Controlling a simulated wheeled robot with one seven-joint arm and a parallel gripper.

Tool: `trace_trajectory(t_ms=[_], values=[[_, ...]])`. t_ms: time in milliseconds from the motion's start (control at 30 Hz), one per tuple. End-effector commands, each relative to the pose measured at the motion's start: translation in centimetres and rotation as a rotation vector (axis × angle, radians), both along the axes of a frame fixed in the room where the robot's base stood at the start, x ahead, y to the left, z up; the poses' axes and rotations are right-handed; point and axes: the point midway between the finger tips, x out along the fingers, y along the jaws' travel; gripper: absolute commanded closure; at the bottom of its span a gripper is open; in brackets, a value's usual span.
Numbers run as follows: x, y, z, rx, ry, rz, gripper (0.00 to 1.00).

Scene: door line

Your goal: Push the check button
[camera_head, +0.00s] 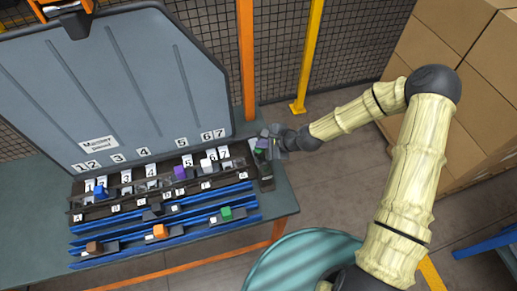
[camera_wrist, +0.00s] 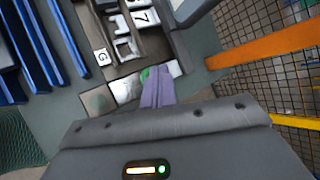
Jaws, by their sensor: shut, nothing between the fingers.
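The check button looks to be the green button (camera_head: 262,143) on a dark box at the right end of the panel's rack. In the wrist view a bit of the green button (camera_wrist: 145,74) shows just beside and behind my fingertips. The rest of it is hidden by the fingers. My gripper (camera_head: 272,139) is at that box, over its far end. In the wrist view my gripper (camera_wrist: 158,88) is shut, with its greyish-purple fingers together and nothing held. The tips are at or very close to the button. I cannot tell whether they touch it or press it.
A grey lidded panel (camera_head: 120,80) with numbered labels stands at the back of the table. Coloured blocks, such as an orange block (camera_head: 160,231) and a blue block (camera_head: 98,190), sit in racks. An orange post (camera_head: 246,60) rises behind the button box. Cardboard boxes (camera_head: 480,100) are stacked right.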

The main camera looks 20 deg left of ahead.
Motion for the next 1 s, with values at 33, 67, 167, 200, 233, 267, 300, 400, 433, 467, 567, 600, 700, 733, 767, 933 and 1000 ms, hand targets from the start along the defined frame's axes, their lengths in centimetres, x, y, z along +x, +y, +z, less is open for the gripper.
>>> trace_trajectory(t_ms=[33, 67, 167, 200, 233, 267, 300, 400, 433, 467, 567, 600, 700, 733, 767, 933, 1000], values=[[-0.02, -0.03, -0.05, 0.0, 0.001, 0.0, 1.0], [-0.02, -0.03, -0.05, 0.0, 0.001, 0.0, 1.0], [-0.03, -0.03, -0.19, 0.0, 0.001, 0.0, 1.0], [-0.03, -0.02, -0.32, 0.0, 0.001, 0.0, 1.0], [-0.04, -0.03, -0.44, 0.0, 0.001, 0.0, 1.0], [-0.04, -0.03, -0.56, 0.0, 0.002, -0.001, 1.0], [-0.04, -0.03, -0.71, 0.0, 0.002, -0.001, 1.0], [-0.04, -0.03, -0.96, 0.0, 0.001, 0.0, 1.0], [-0.05, -0.04, -0.99, 0.0, 0.001, 0.0, 1.0], [-0.05, -0.04, -0.99, 0.0, 0.001, 0.0, 1.0], [-0.04, -0.04, -0.96, 0.0, 0.001, 0.0, 1.0], [-0.04, -0.05, -0.95, 0.0, 0.001, 0.0, 1.0], [-0.04, -0.05, -0.95, 0.0, 0.001, 0.0, 1.0], [-0.04, -0.05, -0.95, 0.0, 0.001, 0.0, 1.0], [-0.04, -0.05, -0.92, 0.0, 0.001, 0.0, 1.0], [-0.03, -0.07, -0.28, 0.0, 0.002, -0.001, 1.0], [-0.02, -0.07, -0.02, 0.0, 0.003, -0.002, 1.0]])
